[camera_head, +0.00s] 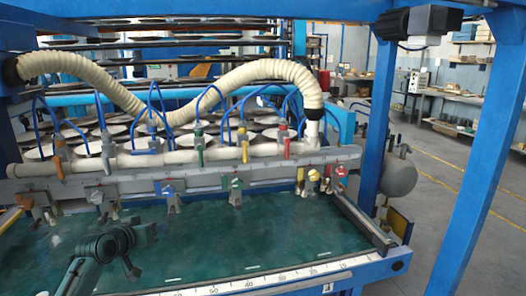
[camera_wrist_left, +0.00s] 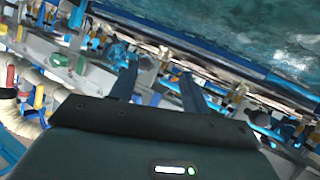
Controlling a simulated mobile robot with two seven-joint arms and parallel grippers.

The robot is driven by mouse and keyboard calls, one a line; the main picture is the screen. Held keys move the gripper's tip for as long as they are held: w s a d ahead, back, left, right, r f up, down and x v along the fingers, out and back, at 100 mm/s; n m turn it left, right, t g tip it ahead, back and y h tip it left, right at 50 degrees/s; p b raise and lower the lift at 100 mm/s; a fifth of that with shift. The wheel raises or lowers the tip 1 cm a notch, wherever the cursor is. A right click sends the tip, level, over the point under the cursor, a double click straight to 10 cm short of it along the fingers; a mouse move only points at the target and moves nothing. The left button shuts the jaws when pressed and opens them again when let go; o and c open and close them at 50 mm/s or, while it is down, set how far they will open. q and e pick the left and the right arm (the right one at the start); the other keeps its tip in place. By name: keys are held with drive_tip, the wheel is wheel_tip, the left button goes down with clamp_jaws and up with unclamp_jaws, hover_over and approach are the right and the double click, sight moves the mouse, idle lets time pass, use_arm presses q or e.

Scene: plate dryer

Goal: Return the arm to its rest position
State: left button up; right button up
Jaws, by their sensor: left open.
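My left arm (camera_head: 98,246) shows in the head view at the lower left, dark grey and bent, over the green table surface (camera_head: 240,240). In the left wrist view my left gripper (camera_wrist_left: 157,78) has its two dark fingers apart, with nothing between them. The fingers are clear of the valves and pipe behind them. The exact pose of the fingertips is hard to make out in the head view. My right arm and gripper are not in view.
A beige pipe (camera_head: 215,155) with coloured valve handles and blue hoses runs behind the green surface. A ribbed hose (camera_head: 255,72) arches above it. A blue post (camera_head: 465,170) stands at the right. The green surface right of my arm is bare, with a white ruler (camera_head: 250,283) along its front edge.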

use_arm(q)
drive_tip(key=w+a+r+m+t+y, duration=0.2)
drive_tip(key=a+r+m+t+y, duration=0.15)
drive_tip(key=a+r, duration=0.2)
drive_tip(key=s+d+f+g+h, duration=0.1)
drive_tip(key=s+d+f, duration=0.5)
drive_tip(key=s+f, duration=0.25)
drive_tip(key=s+d+f+g+h, duration=0.1)
drive_tip(key=s+d+f+g, duration=0.1)
drive_tip(key=s+d+f, duration=0.6)
drive_tip(key=s+d+f+g, duration=0.1)
drive_tip(key=s+d+f, duration=0.1)
drive_tip(key=s, duration=0.5)
drive_tip(key=s+d+f+g+h, duration=0.1)
drive_tip(key=s+d+f, duration=0.2)
drive_tip(key=s, duration=0.5)
drive_tip(key=s+d+f+g+h, duration=0.1)
drive_tip(key=s+f, duration=0.3)
drive_tip(key=s, duration=0.4)
drive_tip(key=shift+s+d, duration=0.25)
drive_tip(key=shift+d, duration=0.45)
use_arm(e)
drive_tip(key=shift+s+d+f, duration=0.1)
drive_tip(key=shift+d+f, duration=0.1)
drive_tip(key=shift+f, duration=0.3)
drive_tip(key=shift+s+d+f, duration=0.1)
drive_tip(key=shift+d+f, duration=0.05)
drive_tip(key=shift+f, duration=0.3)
